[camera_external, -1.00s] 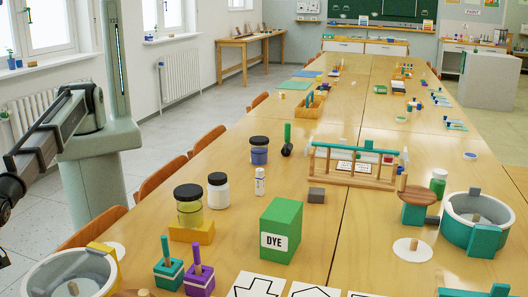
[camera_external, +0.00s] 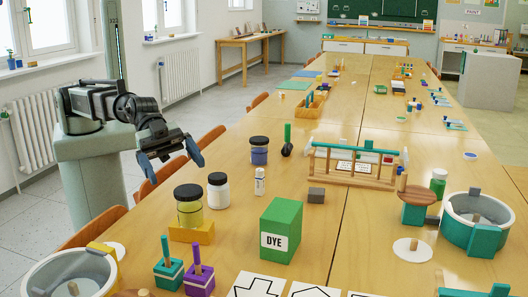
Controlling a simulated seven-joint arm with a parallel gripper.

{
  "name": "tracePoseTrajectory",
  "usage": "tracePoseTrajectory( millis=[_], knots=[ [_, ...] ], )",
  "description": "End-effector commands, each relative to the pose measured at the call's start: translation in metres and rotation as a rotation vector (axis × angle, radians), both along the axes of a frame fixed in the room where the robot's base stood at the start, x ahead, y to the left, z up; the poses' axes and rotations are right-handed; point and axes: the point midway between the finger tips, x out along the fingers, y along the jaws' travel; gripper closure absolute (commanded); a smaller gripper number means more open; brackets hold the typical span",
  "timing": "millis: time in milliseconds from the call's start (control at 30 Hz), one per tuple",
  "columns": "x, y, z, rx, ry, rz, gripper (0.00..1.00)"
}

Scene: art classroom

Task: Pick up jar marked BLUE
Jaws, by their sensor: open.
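A jar with a dark lid and blue-violet contents (camera_external: 259,152) stands upright on the table, left of the middle; its label is too small to read. Nearer stand a yellow jar with a dark lid (camera_external: 189,210) on a yellow block and a white jar with a black lid (camera_external: 218,192). My gripper (camera_external: 176,172) is open and empty. It hangs at the table's left edge, by the chairs, left of and apart from the jars.
A small white bottle (camera_external: 260,182) and a green DYE box (camera_external: 281,230) stand right of the jars. A dark roller with a green handle (camera_external: 287,140) is beside the blue-violet jar. A wooden rack (camera_external: 356,165) stands further right. Chair backs (camera_external: 207,141) line the left edge.

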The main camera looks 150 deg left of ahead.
Motion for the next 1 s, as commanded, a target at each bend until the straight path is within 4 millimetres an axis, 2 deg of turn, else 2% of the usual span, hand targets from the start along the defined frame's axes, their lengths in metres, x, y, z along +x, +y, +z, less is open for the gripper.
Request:
tracePoseTrajectory(
  millis=[33, 100, 267, 500, 667, 800, 1000],
  knots=[
    [-0.014, 0.025, -0.003, -0.007, 0.021, 0.032, 0.0],
    [-0.031, 0.057, -0.008, -0.019, 0.053, 0.074, 0.0],
    [-0.075, 0.124, -0.02, -0.05, 0.126, 0.168, 0.0],
    [-0.152, 0.212, -0.036, -0.11, 0.229, 0.315, 0.0],
    [-0.21, 0.262, -0.046, -0.158, 0.295, 0.416, 0.0],
    [-0.265, 0.3, -0.055, -0.203, 0.35, 0.507, 0.0],
    [-0.347, 0.343, -0.066, -0.279, 0.423, 0.637, 0.0]
  ],
)
